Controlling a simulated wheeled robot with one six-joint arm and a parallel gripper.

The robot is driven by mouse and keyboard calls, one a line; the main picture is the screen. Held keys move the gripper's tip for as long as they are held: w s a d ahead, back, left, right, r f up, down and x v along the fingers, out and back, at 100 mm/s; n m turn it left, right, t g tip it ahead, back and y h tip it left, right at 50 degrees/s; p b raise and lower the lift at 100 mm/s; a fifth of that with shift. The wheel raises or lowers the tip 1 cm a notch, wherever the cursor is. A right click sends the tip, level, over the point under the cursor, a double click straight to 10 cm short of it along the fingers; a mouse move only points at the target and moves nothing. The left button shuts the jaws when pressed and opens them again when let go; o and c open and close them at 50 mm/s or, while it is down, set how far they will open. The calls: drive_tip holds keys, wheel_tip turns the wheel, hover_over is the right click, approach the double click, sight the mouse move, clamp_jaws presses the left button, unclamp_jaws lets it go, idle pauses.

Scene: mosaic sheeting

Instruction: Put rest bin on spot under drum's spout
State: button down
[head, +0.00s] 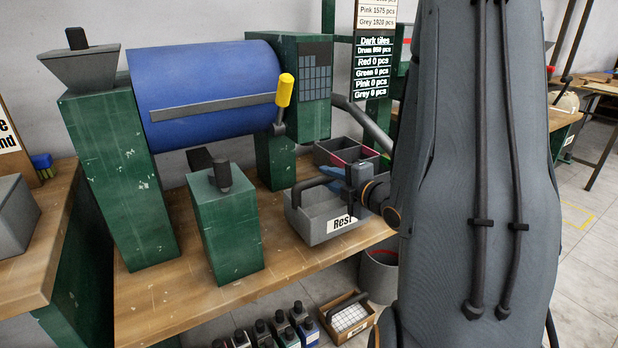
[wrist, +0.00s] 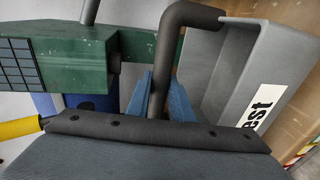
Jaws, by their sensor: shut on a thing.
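The rest bin (head: 312,222) is a grey open box with a white "Rest" label and a dark handle. It is at the right part of the wooden bench, near the front edge; I cannot tell if it touches the bench. My gripper (head: 349,178) has blue fingers shut on the handle, which also shows in the wrist view (wrist: 163,75) between the fingers (wrist: 160,100). The blue drum (head: 205,90) is mounted between green posts left of the bin. A dark piece (head: 200,159) under the drum may be its spout. The spot below is largely hidden by a short green post.
The short green post (head: 228,220) with a dark knob stands left of the bin. A sectioned grey tray (head: 330,152) is behind the bin. A yellow-handled lever (head: 285,90) is beside the drum. Bottles and a wooden carrier (head: 345,318) are below. Bare bench (head: 160,295) shows at front left.

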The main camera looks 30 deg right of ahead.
drive_tip(key=d+f+x, duration=0.1)
drive_tip(key=x, duration=0.8)
drive_tip(key=shift+w+a+f, duration=0.3)
drive_tip(key=shift+a+f, duration=0.05)
drive_tip(key=shift+a, duration=0.15)
drive_tip(key=shift+f, duration=0.15)
drive_tip(key=c, duration=1.6)
unclamp_jaws()
